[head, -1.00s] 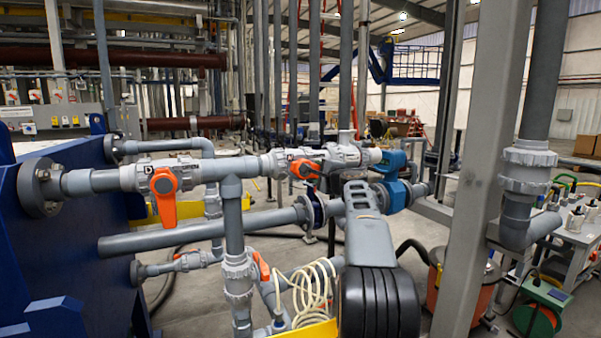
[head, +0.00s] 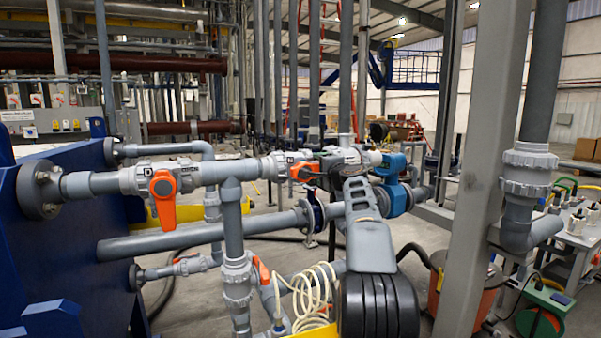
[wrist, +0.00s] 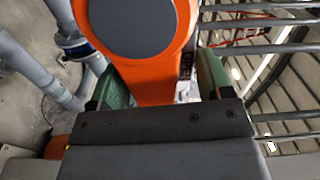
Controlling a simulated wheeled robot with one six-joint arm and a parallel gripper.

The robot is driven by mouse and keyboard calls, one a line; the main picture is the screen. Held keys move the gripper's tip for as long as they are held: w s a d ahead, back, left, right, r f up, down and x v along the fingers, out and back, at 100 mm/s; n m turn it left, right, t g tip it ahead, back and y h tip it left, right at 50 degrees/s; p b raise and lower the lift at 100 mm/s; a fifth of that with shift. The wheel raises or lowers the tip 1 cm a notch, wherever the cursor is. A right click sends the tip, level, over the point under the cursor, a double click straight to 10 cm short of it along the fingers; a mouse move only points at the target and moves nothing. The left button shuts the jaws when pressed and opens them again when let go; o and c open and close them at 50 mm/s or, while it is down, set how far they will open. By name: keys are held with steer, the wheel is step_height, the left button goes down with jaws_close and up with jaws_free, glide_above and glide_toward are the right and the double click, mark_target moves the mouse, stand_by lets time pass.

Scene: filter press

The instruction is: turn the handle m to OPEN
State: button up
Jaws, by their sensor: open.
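An orange valve handle (head: 302,171) sits on the second valve along the upper grey pipe, beside my gripper; its small label is too small to read surely as m. In the wrist view an orange handle with a grey round cap (wrist: 142,22) fills the middle. My gripper (wrist: 160,78) is open, with one green finger on each side of the orange handle. I cannot tell whether the fingers touch it. In the head view my gripper (head: 325,165) is dark and partly hides the valve body.
Another orange handle (head: 164,196), on the valve labelled D, hangs down to the left. A blue valve actuator (head: 393,199) is close to the right of my arm. A grey steel column (head: 483,170) stands further right. Grey pipes run below, with a coiled cream hose (head: 312,292).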

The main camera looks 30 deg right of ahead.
steer(key=shift+s+f+b, duration=0.2)
steer(key=shift+s+b, duration=0.1)
steer(key=s+b, duration=0.4)
steer(key=s, duration=0.2)
steer(key=shift+s+a, duration=0.2)
steer(key=shift+a, duration=0.25)
steer(key=shift+r, duration=0.1)
